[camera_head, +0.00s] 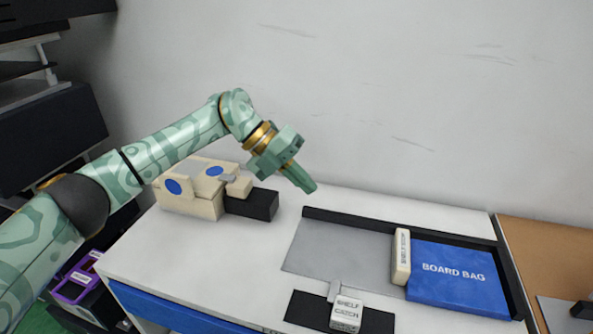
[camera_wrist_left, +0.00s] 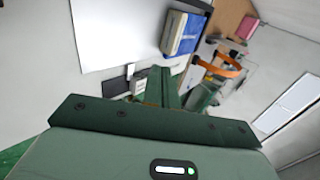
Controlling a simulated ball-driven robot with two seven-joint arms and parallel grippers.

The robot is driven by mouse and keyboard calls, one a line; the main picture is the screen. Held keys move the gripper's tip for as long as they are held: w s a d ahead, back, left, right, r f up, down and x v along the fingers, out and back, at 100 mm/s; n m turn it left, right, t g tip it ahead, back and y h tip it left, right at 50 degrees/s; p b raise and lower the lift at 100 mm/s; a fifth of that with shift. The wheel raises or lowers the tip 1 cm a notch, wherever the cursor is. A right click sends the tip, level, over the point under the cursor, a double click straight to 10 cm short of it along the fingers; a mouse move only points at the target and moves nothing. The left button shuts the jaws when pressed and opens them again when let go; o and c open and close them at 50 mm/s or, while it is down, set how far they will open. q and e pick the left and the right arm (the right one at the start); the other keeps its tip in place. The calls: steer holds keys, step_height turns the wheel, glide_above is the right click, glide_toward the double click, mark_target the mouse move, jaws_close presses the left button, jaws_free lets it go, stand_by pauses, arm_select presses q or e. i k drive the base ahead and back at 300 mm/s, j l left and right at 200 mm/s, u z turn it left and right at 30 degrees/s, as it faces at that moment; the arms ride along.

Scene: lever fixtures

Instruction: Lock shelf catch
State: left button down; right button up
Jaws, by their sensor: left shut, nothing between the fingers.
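The shelf catch (camera_head: 347,312) is a small cream block with printed lettering, on a black base plate (camera_head: 305,308) at the table's front edge. A small grey tab (camera_head: 334,290) stands at its left back corner. The catch also shows small in the left wrist view (camera_wrist_left: 139,89), beyond the fingers. My left gripper (camera_head: 304,184) is shut and empty, pointing down and right in the air over the back of the table, well away from the catch. Its fingers also show in the left wrist view (camera_wrist_left: 162,78). My right gripper is not seen in the head view.
A cream fixture with blue discs (camera_head: 190,190) and a black block (camera_head: 252,205) stand at the left back.

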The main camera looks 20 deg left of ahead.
mark_target(346, 316)
steer(key=k, duration=1)
